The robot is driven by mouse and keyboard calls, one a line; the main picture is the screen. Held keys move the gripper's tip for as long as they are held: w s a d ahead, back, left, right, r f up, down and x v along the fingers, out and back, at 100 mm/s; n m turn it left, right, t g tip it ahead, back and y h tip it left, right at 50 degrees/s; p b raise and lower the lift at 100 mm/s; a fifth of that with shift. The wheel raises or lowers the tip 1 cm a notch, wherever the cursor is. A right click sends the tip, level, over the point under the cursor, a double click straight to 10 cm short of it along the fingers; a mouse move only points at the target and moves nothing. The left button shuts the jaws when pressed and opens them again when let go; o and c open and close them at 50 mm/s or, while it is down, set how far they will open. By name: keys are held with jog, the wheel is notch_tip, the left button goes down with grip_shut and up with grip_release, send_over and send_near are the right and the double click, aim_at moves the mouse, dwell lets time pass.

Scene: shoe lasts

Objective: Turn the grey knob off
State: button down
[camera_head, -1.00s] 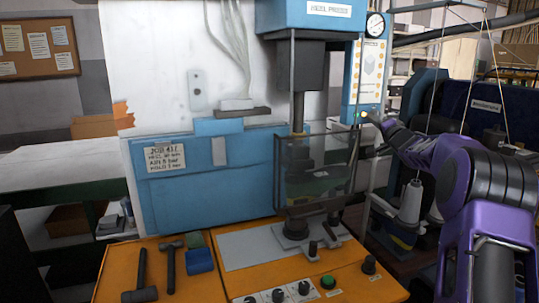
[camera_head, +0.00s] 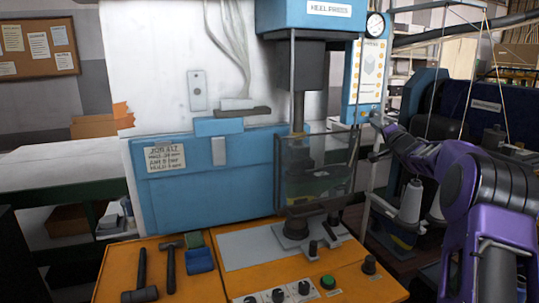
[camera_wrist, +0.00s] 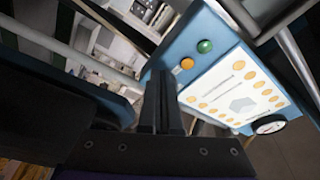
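My gripper (camera_head: 377,119) is at the lower end of the blue control box (camera_head: 371,84) on the right of the press. In the wrist view its two dark fingers (camera_wrist: 164,80) are together, with no object visible between them. The fingertips overlap the box's end, close to an orange lamp (camera_wrist: 187,63) and a green button (camera_wrist: 205,46). I cannot make out a grey knob there; the fingers may hide one.
The press's clear guard (camera_head: 315,170) stands left of my gripper. A gauge (camera_head: 375,25) tops the control box. Spools of thread (camera_head: 411,200) stand below my arm. Hammers (camera_head: 141,275) lie on the orange bench at the left.

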jog(key=shift+d+r, duration=0.1)
jog(key=s+d+b, duration=0.1)
jog(key=s, duration=0.5)
jog(key=shift+d+f, duration=0.25)
jog(key=shift+f, duration=0.1)
jog(key=shift+w, duration=0.1)
jog(key=shift+w+a+r+p, duration=0.15)
jog(key=shift+w+a+r, duration=0.25)
jog(key=shift+w, duration=0.5)
jog(key=shift+w+a+r+p, duration=0.15)
jog(key=shift+w+a+p, duration=0.05)
jog(key=shift+w+a, duration=0.55)
jog(key=shift+w+a+r+p, duration=0.15)
jog(key=shift+w+a+r, duration=0.2)
jog(key=shift+w, duration=0.65)
